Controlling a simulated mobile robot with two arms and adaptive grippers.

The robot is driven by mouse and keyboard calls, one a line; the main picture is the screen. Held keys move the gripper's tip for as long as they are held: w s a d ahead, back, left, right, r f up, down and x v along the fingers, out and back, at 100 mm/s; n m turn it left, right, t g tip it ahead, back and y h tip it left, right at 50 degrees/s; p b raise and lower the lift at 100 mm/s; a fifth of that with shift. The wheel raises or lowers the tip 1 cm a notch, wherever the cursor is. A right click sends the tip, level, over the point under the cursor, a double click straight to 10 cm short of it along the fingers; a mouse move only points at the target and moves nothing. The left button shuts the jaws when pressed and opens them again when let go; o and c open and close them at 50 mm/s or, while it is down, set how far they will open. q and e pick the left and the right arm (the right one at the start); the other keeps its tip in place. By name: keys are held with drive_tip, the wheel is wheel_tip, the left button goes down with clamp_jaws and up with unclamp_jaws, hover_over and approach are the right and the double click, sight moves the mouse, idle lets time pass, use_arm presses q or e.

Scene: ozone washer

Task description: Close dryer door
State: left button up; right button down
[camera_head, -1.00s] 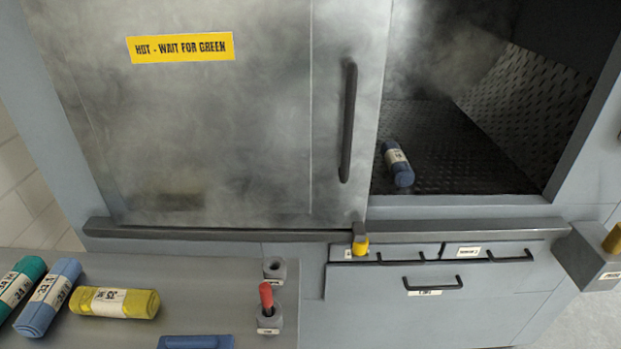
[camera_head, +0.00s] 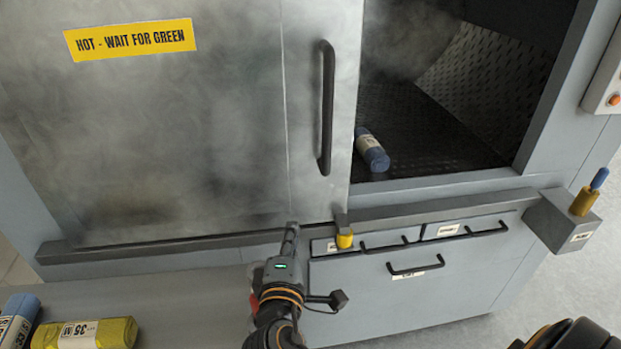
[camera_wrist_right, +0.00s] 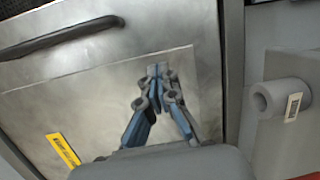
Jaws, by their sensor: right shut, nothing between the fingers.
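The dryer door (camera_head: 200,130) is a grey metal sliding panel with a yellow "HOT - WAIT FOR GREEN" label (camera_head: 130,39) and a vertical black handle (camera_head: 327,108). It covers the left of the opening; the right part is open, showing the dark perforated chamber (camera_head: 415,130). The door (camera_wrist_right: 80,105) and handle (camera_wrist_right: 60,36) also show in the right wrist view. My right gripper (camera_head: 291,230) is shut and empty, in front of the door's lower part, left of and below the handle; I cannot tell whether it touches. It also shows in the wrist view (camera_wrist_right: 158,70). My left gripper is out of view.
A blue roll (camera_head: 372,150) lies in the chamber near its front edge. A rail (camera_head: 430,210) with a yellow knob (camera_head: 344,241) runs under the door. Drawers (camera_head: 415,268) are below. A bracket (camera_head: 565,225) juts out at right. Blue and yellow (camera_head: 85,335) rolls lie lower left.

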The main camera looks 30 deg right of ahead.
sight(313, 163)
drive_tip(key=shift+n+t+h, duration=0.4)
drive_tip(key=shift+n+t, duration=0.1)
drive_tip(key=shift+t, duration=0.1)
drive_tip(key=w+d+r+p, duration=0.1)
drive_tip(key=w, duration=0.2)
drive_tip(key=w+d+r+p, duration=0.1)
drive_tip(key=w+d+r, duration=0.1)
drive_tip(key=w, duration=0.1)
drive_tip(key=w+d+r+p, duration=0.1)
drive_tip(key=w, duration=0.2)
drive_tip(key=shift+d+r+p, duration=0.3)
drive_tip(key=shift+d+p, duration=0.05)
drive_tip(key=shift+p, duration=0.05)
drive_tip(key=d, duration=0.1)
drive_tip(key=s+d+p, duration=0.1)
drive_tip(key=d, duration=0.1)
drive_tip(key=shift+s+r+p, duration=0.2)
drive_tip(key=shift+p, duration=0.1)
drive_tip(key=shift+s+d, duration=0.2)
drive_tip(key=shift+d, duration=0.1)
drive_tip(key=shift+w, duration=0.1)
